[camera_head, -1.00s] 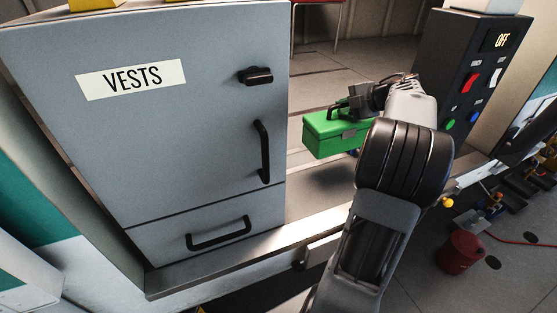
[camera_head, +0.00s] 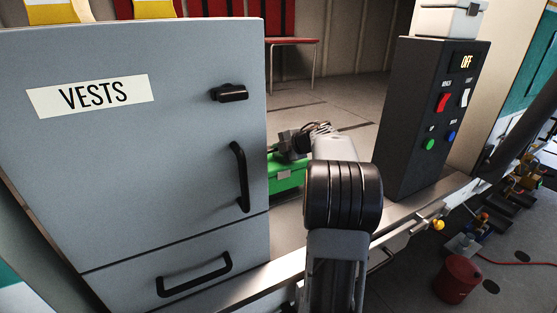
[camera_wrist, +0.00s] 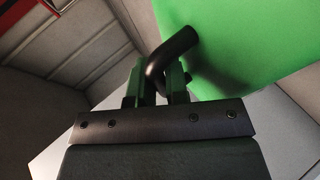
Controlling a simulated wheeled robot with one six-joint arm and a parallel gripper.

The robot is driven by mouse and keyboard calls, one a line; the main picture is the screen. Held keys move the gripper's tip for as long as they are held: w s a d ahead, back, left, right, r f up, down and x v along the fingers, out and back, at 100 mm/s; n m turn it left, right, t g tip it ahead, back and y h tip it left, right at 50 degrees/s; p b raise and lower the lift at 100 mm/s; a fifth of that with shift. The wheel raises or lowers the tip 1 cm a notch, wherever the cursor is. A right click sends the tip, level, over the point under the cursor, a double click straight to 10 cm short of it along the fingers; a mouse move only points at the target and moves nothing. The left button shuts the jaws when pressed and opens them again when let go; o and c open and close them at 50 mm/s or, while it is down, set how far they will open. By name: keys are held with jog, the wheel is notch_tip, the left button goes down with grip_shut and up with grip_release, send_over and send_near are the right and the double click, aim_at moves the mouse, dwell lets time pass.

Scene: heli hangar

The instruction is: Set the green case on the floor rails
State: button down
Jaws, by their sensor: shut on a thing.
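The green case (camera_head: 286,177) is in the head view, behind the right edge of the grey cabinet and partly hidden by it and by my arm. My gripper (camera_head: 292,147) is above the case. In the wrist view, my gripper (camera_wrist: 160,88) is shut on the black handle (camera_wrist: 172,48) of the green case (camera_wrist: 240,42), which fills the upper right. Whether the underside of the case touches anything is hidden. Thin dark strips run along the floor behind it; I cannot tell whether these are the rails.
The grey VESTS cabinet (camera_head: 150,150) stands close at left, its black handles sticking out. A dark control box (camera_head: 432,125) reading OFF stands at right. Open floor lies between cabinet and control box.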

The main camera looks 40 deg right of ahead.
aim_at(278, 158)
jog(key=shift+f, duration=1.65)
jog(key=c, duration=1.1)
grip_release()
jog(key=shift+f, duration=0.1)
jog(key=shift+s+r, duration=0.2)
jog(key=shift+s, duration=0.05)
jog(key=v, duration=1.1)
jog(key=shift+s+d+r, duration=0.15)
jog(key=shift+s+r, duration=0.05)
jog(key=shift+r, duration=0.05)
